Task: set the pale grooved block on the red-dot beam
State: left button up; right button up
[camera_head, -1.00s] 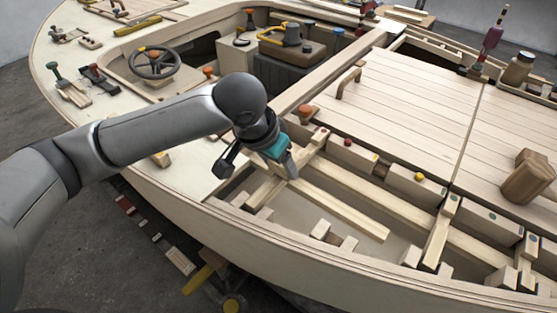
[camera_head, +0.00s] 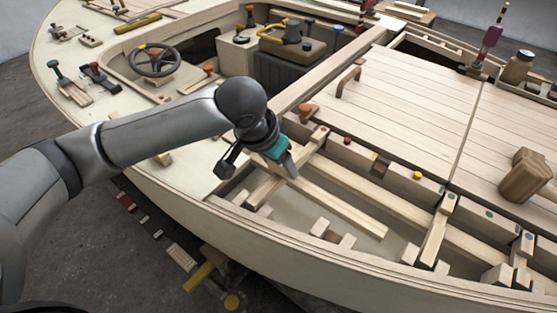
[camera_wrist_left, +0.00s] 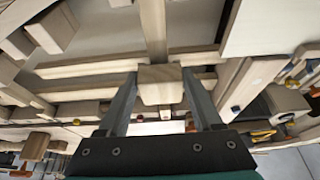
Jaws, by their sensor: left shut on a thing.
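My left gripper (camera_head: 291,170) is over the open bay at the near side of the hull, pointing down. In the left wrist view its two fingers (camera_wrist_left: 160,98) are shut on the pale block (camera_wrist_left: 160,84), one on each side. The block's groove cannot be made out, and the fingers mostly hide the block in the head view. The red-dot beam (camera_head: 315,139) is a short cross beam beside the gripper, its dotted end near the deck edge. It also seems to show at the right in the left wrist view (camera_wrist_left: 250,86). My right gripper is not in view.
A long pale rail (camera_head: 345,210) runs through the bay. Another cross beam with a green dot (camera_head: 436,236) stands to the right. An orange knob (camera_head: 307,110) and a handle (camera_head: 349,79) rise from the deck.

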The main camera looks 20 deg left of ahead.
pick_arm(q)
jog(key=shift+f, duration=0.25)
jog(key=o, duration=1.4)
jog(key=p+v, duration=0.7)
jog(key=v, duration=0.8)
jog(key=shift+r, duration=0.15)
